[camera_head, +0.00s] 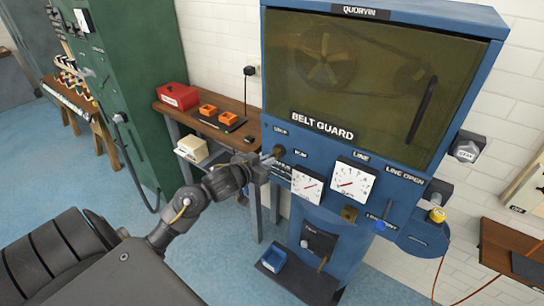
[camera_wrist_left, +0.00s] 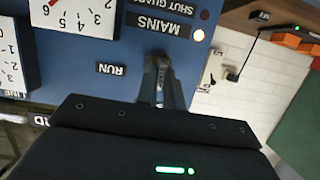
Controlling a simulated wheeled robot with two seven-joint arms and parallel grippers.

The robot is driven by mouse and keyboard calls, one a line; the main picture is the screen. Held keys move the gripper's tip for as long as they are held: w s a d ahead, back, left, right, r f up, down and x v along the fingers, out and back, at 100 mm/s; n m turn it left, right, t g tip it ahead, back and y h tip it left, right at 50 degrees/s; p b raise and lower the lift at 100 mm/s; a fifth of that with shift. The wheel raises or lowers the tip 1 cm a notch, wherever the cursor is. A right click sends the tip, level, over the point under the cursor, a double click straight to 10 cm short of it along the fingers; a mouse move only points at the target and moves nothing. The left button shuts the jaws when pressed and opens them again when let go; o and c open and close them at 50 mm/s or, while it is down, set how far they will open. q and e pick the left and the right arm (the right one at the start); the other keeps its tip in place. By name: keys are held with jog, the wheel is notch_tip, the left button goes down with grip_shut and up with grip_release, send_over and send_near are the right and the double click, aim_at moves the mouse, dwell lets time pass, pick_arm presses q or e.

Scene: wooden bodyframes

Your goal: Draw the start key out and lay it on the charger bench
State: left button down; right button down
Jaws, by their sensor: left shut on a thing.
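My left gripper (camera_head: 267,162) is at the left edge of the blue machine's panel (camera_head: 391,210), below the belt guard. In the left wrist view its two fingers (camera_wrist_left: 160,82) are shut on a small part at the panel, which I take to be the start key (camera_wrist_left: 159,56). The fingers hide most of it, and I cannot tell whether it is still in its socket. The charger bench (camera_head: 172,113) is a wooden table behind and left of the machine. My right gripper is out of view.
On the bench are a red box (camera_head: 178,96), two orange units (camera_head: 228,118) and a small black item (camera_head: 249,139). Bare wood shows between them. Gauges (camera_head: 307,183) sit right of my gripper. A green cabinet (camera_head: 137,80) stands at the left.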

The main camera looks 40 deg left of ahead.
pick_arm(q)
jog(key=shift+s, duration=0.4)
jog(key=shift+s+p, duration=0.55)
jog(key=shift+s, duration=0.65)
jog(key=shift+s+f, duration=0.1)
